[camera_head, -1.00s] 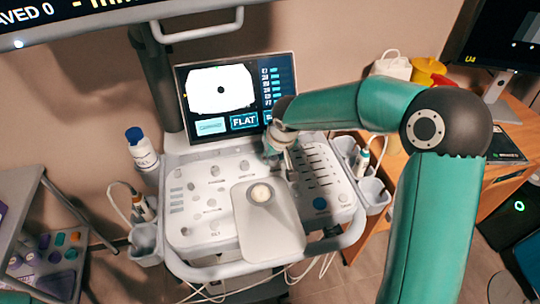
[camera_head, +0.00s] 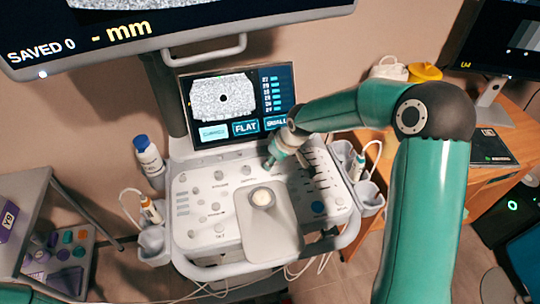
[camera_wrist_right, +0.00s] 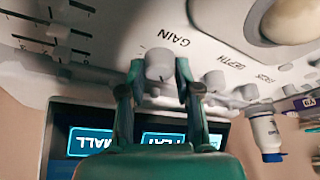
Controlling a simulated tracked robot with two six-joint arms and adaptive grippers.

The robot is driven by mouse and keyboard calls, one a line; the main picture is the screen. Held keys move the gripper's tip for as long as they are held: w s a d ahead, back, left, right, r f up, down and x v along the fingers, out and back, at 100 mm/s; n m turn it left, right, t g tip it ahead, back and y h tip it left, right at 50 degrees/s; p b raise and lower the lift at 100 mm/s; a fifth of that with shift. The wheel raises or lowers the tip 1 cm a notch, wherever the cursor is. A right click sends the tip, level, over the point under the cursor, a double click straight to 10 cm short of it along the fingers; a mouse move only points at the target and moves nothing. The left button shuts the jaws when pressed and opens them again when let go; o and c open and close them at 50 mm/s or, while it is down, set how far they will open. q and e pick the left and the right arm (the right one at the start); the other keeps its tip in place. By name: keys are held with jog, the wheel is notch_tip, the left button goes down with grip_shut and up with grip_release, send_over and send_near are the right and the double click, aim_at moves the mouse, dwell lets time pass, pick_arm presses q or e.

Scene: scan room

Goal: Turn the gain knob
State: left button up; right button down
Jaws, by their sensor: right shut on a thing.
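The gain knob (camera_wrist_right: 159,63) is a short light grey cylinder on the console panel, beside the printed word GAIN in the right wrist view. My right gripper (camera_wrist_right: 159,72) has one finger on each side of the knob and is shut on it. In the head view my right gripper (camera_head: 272,160) reaches down onto the upper part of the white ultrasound console (camera_head: 215,180) and hides the knob. The console screen (camera_head: 238,100) shows a grainy grey picture with a dark round spot. My left gripper is not in view.
A trackball (camera_head: 262,197) sits on a raised pad, with a slider block (camera_head: 320,172) to its right. A bottle (camera_head: 148,155) and a probe (camera_head: 150,210) stand at the left. A cart with coloured pieces (camera_head: 62,262) is at lower left. A large monitor (camera_head: 200,22) hangs above.

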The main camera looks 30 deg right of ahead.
jog(key=shift+w+d+r+n, duration=0.1)
jog(key=shift+r+n, duration=0.05)
jog(key=shift+n, duration=0.25)
jog(key=c, duration=0.8)
grip_release()
jog(key=shift+c, duration=0.2)
jog(key=shift+o, duration=0.2)
jog(key=v, duration=1.1)
jog(key=shift+s+d+r, duration=0.2)
jog(key=shift+s+r, duration=0.05)
jog(key=shift+r, duration=0.05)
